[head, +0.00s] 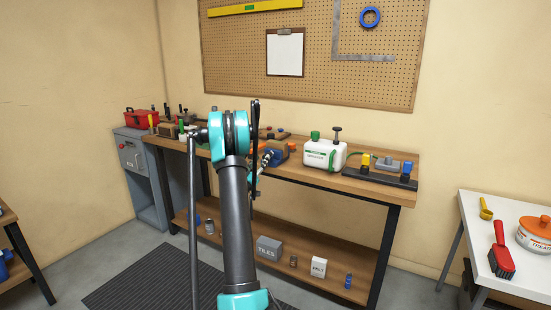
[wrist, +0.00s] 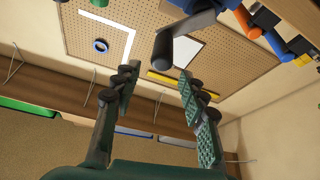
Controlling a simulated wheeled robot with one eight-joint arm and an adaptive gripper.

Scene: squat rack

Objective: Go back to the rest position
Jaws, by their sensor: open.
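My gripper (wrist: 158,80) is open in the wrist view, its two dark fingers with green textured pads spread apart and nothing between them. Beyond the fingers, the wrist view shows the pegboard wall, turned over in the picture. In the head view my arm rises in front of the workbench (head: 340,182) and bends at a teal joint at bench height. The gripper end is mostly hidden there behind my own arm links, so its exact gap to the bench items cannot be told.
On the bench stand a white and green canister (head: 324,155), a dark rack with yellow and blue knobs (head: 380,177) and several tools. A red toolbox (head: 142,119) sits on a grey cabinet at left. A white table (head: 508,270) stands at right. Floor shows between bench and table.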

